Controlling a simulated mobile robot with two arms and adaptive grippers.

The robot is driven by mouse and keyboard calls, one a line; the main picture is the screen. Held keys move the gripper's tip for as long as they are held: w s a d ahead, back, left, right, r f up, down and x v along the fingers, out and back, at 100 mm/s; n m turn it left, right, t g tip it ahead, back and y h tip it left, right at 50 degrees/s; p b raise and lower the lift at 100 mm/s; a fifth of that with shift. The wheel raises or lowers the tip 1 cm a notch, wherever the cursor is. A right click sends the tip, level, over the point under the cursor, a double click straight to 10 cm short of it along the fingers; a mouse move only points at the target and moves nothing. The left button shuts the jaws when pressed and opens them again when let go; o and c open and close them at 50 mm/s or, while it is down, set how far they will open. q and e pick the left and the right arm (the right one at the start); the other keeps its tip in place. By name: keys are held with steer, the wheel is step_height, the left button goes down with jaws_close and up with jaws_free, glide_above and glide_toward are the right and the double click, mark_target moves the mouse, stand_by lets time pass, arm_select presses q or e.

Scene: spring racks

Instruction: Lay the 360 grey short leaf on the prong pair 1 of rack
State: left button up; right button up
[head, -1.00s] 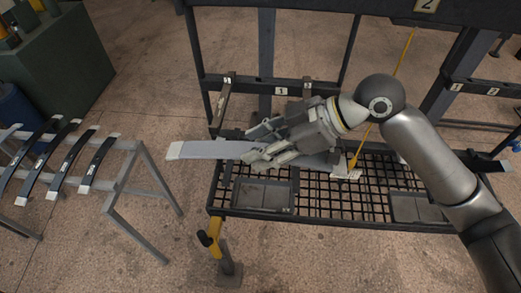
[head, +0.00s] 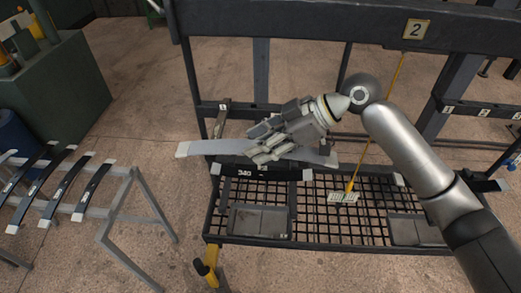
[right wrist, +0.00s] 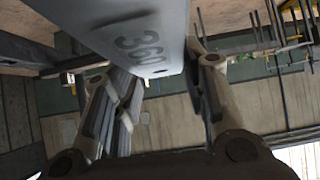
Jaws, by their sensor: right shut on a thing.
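The grey leaf (head: 215,147) is held level across the front of the rack (head: 205,215), above its mesh shelf. In the right wrist view the leaf (right wrist: 150,25) shows the number 360. My right gripper (head: 275,148) is shut on its middle. The left prong (head: 222,117) of the pair behind it shows; the other prong and the number plate are hidden by my gripper. The leaf is apart from the visible prong's near end, as far as I can tell. My left gripper is not in view.
A dark leaf marked 340 (head: 262,172) lies just below the grey one. A trestle (head: 120,195) with several dark leaves stands at left. Grey trays (head: 260,221) and a yellow stick with a white tag (head: 345,197) are at the mesh. A number 2 plate (head: 416,33) is on the upper beam.

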steer(key=shift+w+f+b, duration=0.35)
steer(key=shift+w+f, duration=0.05)
steer(key=shift+w, duration=0.3)
steer(key=shift+w+f+b, duration=0.3)
steer(key=shift+w+f, duration=0.15)
steer(key=shift+w, duration=0.2)
steer(key=shift+w+f+b, duration=0.35)
steer(key=shift+w+f, duration=0.05)
steer(key=shift+w, duration=0.3)
steer(key=o, duration=1.4)
steer(key=shift+s, duration=0.1)
steer(key=shift+f, duration=0.1)
